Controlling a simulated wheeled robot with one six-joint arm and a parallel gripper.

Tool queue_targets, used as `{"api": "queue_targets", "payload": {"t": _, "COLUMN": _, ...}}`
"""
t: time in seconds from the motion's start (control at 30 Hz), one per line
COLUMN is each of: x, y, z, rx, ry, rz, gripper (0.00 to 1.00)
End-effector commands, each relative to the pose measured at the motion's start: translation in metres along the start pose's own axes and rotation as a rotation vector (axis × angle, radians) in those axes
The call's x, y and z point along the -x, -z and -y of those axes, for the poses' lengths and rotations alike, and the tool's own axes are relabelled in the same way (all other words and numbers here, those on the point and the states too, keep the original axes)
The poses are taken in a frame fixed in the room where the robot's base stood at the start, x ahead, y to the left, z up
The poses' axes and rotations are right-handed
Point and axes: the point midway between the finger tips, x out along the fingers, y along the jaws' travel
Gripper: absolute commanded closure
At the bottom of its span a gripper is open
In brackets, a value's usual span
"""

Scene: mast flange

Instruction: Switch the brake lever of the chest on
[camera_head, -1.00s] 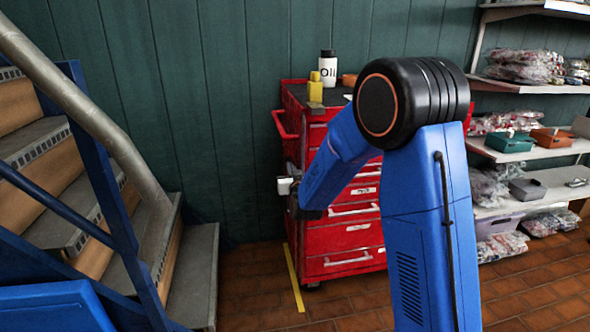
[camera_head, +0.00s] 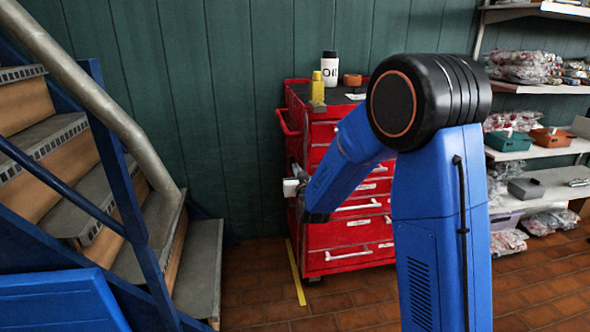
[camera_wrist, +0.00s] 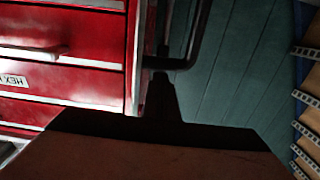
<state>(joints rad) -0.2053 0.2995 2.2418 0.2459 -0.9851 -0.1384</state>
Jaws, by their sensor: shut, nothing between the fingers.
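The chest is a red tool chest (camera_head: 345,240) standing against the green wall. Its drawers (camera_wrist: 60,60) show at the left of the wrist view, where the label appears upside down. My gripper (camera_wrist: 171,85) is a dark shape low in the wrist view, shut and empty, beside the chest's edge. In the head view my arm covers part of the chest, and its end is by the chest's left edge; the fingers cannot be made out there. A dark bent bar (camera_wrist: 193,45) lies close to the fingertips; I cannot tell whether it is the brake lever or a handle.
A blue-framed staircase (camera_head: 120,200) with a grey rail stands left of the chest. Shelves (camera_head: 530,145) with bagged goods and bins stand at the right. An oil bottle (camera_head: 329,68) and a yellow bottle (camera_head: 317,88) stand on the chest. Some tiled floor (camera_head: 265,290) is clear.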

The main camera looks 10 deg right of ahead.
Motion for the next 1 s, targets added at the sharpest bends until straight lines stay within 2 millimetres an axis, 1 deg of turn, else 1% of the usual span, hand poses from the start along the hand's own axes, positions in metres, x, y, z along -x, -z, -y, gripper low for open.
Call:
{"api": "queue_targets", "payload": {"t": 0.3, "x": 0.047, "y": 0.008, "z": 0.0, "rx": -0.001, "ry": 0.0, "rz": -0.002, "gripper": 1.0}}
{"api": "queue_targets", "payload": {"t": 0.4, "x": 0.06, "y": 0.009, "z": 0.001, "rx": -0.001, "ry": 0.001, "rz": -0.001, "gripper": 1.0}}
{"api": "queue_targets", "payload": {"t": 0.5, "x": 0.069, "y": 0.01, "z": 0.0, "rx": -0.001, "ry": 0.001, "rz": 0.0, "gripper": 1.0}}
{"api": "queue_targets", "payload": {"t": 0.67, "x": 0.075, "y": 0.01, "z": 0.0, "rx": 0.0, "ry": 0.0, "rz": 0.0, "gripper": 1.0}}
{"api": "queue_targets", "payload": {"t": 1.0, "x": 0.076, "y": 0.01, "z": -0.001, "rx": 0.0, "ry": 0.0, "rz": 0.0, "gripper": 1.0}}
